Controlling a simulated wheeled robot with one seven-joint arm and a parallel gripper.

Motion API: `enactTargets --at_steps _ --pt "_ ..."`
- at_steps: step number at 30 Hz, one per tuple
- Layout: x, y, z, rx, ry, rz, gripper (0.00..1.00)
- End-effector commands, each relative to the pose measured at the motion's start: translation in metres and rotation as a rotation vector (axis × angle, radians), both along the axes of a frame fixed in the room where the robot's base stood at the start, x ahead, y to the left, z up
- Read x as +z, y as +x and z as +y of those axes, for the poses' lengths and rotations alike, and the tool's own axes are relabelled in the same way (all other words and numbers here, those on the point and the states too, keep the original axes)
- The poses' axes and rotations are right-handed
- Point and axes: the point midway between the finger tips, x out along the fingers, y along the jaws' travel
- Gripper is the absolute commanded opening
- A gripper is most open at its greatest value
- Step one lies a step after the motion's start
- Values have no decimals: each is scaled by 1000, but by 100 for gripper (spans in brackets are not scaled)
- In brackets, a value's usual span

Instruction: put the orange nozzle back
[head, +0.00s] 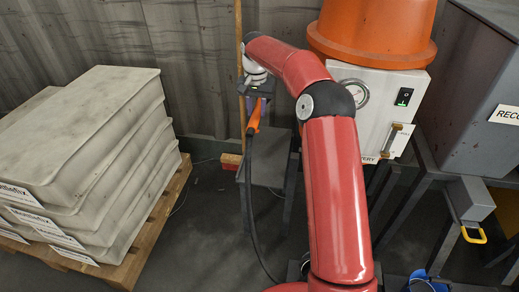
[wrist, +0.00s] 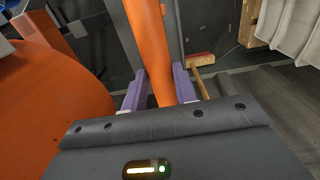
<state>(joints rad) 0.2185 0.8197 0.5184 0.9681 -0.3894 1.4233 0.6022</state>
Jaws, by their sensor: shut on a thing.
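The orange nozzle (head: 255,113) is held in my gripper (head: 257,98) at the upper middle of the head view, above a small grey stand (head: 268,172). A dark hose (head: 250,205) hangs from the nozzle down toward the floor. In the wrist view the nozzle (wrist: 148,42) runs as a thick orange tube between the two purple fingers of my gripper (wrist: 159,88), which are closed on its sides. The nozzle's lower end is hidden behind the gripper body in the wrist view.
A large orange vessel (head: 375,30) tops a white panel (head: 365,112) with a gauge, right of my gripper; it fills the wrist view's left (wrist: 45,110). A broom head (head: 231,161) lies near the back wall. Stacked bags (head: 75,130) on a pallet (head: 150,225) stand left, with floor between.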

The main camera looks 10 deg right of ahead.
Motion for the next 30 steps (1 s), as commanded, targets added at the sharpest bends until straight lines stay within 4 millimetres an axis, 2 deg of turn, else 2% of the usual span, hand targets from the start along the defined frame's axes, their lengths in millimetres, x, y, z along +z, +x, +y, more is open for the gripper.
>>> enactTargets --at_steps 9,15,25,30 --pt "-84 -1 -1 1 1 5 3" --pt "-129 0 -1 1 1 3 3" --pt "-159 0 0 0 1 1 3" --pt "-185 0 -1 -1 0 1 3"
